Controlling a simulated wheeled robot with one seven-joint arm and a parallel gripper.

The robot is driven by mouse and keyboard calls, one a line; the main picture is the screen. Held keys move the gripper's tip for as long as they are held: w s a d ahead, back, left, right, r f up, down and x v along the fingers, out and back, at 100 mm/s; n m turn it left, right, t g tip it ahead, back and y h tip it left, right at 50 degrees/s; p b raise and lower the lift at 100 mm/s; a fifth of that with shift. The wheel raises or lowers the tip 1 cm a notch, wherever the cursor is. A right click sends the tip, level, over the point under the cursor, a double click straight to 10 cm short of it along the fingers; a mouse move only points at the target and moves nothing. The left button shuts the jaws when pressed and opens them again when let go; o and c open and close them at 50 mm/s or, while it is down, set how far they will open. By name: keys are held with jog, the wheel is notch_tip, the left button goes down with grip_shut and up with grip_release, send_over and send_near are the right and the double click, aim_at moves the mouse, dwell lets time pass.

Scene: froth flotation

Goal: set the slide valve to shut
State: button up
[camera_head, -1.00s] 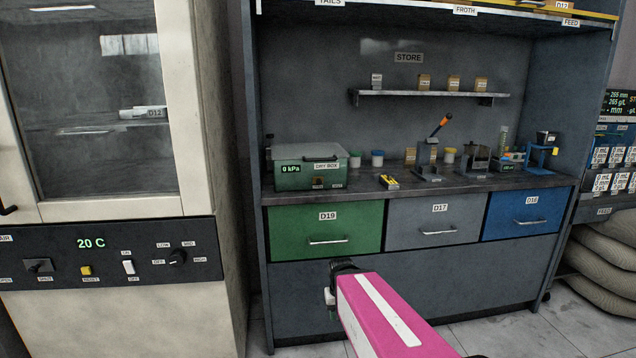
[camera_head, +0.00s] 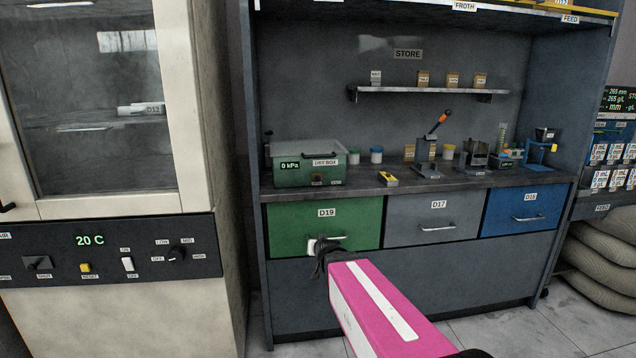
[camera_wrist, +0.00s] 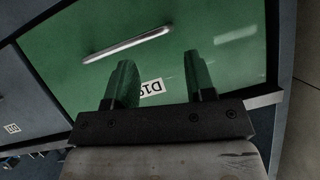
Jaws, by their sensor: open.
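A dark knob-like control (camera_head: 37,263) sits on the dark panel at the far left, with an OPEN label to its left and a SHUT label beneath it. It may be the slide valve; its exact setting is too small to tell. My gripper (camera_head: 318,245) is in front of the green drawer D19 (camera_head: 290,230), well to the right of that control. In the wrist view my gripper (camera_wrist: 160,78) is open and empty, its two fingers apart. The drawer's bar handle (camera_wrist: 127,44) lies beyond the fingertips; contact cannot be told.
The pale cabinet (camera_head: 190,110) with its control panel (camera_head: 130,245) stands at the left. The grey bench has drawers D17 (camera_head: 420,212) and D18 (camera_head: 515,218), and a green dry box (camera_head: 310,178) on top. Sacks (camera_head: 600,262) lie at the right.

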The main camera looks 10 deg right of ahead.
jog(key=w+r+m+t+h, duration=0.15)
jog(key=w+r+t, duration=0.35)
jog(key=r, duration=0.5)
jog(key=m+t+h, duration=0.3)
jog(key=t, duration=0.1)
send_near(318, 179)
jog(key=shift+y, duration=0.25)
jog(key=x, duration=0.9)
jog(key=shift+w+d, duration=0.1)
jog(key=shift+w, duration=0.1)
